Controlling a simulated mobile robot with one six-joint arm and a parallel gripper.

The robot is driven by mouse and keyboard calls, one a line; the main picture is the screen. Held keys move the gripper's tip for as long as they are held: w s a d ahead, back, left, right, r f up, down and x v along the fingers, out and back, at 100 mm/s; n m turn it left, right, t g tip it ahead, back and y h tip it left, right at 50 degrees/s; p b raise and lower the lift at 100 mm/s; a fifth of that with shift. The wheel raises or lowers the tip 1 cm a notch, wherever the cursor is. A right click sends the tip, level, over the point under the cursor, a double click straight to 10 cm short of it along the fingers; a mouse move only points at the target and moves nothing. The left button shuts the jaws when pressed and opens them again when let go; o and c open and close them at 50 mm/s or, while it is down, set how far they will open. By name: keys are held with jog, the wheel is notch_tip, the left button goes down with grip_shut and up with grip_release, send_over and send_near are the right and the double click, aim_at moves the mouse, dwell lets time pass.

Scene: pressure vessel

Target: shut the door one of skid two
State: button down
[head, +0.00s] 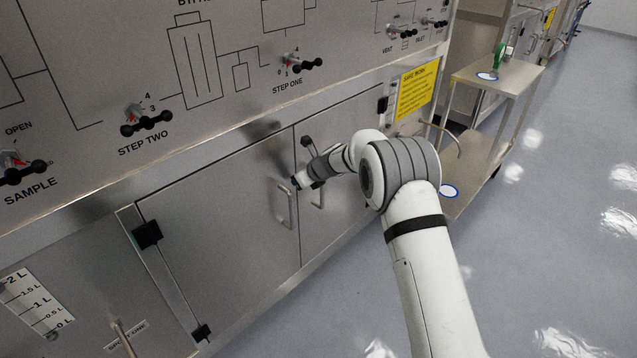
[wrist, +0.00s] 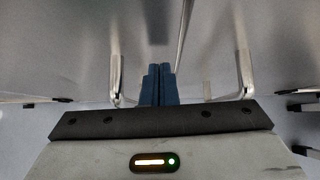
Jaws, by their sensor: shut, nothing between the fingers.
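Two grey metal cabinet doors sit below the panel in the head view: a left door (head: 215,215) and a right door (head: 350,125), meeting at a vertical seam. Each has a bar handle near the seam, the left handle (head: 284,207) and the right handle (head: 319,196). Both doors look about flush; a small gap cannot be ruled out. Which is door one cannot be told. My gripper (head: 295,182) is shut and empty, close to the seam near the handles' upper ends. In the wrist view its blue fingers (wrist: 159,78) point at the doors between the two handles; contact is unclear.
Black knobs, including step two (head: 147,124) and step one (head: 298,66), stick out above the doors. A metal cart (head: 505,80) stands right, beyond the yellow sign (head: 415,91). The blue-grey floor (head: 560,220) is open on the right.

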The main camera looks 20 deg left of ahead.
jog(key=s+d+r+m+t+h+p, duration=0.2)
jog(key=d+r+m+t+p, duration=0.25)
jog(key=d+r+m, duration=1.15)
jog(key=s+d+r+m+t+h+p, duration=0.1)
jog(key=s+d+r+m+h, duration=0.2)
jog(key=d+r+m, duration=0.35)
jog(key=s+d+r+m+t+h+p, duration=0.1)
jog(key=s+d+r+m+h, duration=0.25)
jog(key=d+r, duration=0.6)
jog(key=s+d+m+g+h+p, duration=0.2)
jog(key=s+d+m, duration=0.5)
jog(key=s+d, duration=0.25)
jog(key=s+f+m+g+y+p, duration=0.1)
jog(key=s+m+g+p, duration=0.1)
jog(key=s+m, duration=0.5)
jog(key=s+d+f+m+g+y+p, duration=0.1)
jog(key=s+m+g, duration=0.3)
jog(key=s, duration=1.2)
jog(key=f+m, duration=0.1)
jog(key=m, duration=0.3)
jog(key=shift+s+d+m+p, duration=0.2)
jog(key=shift+s+m+p, duration=0.1)
jog(key=shift+s+p, duration=0.1)
jog(key=shift+y, duration=0.25)
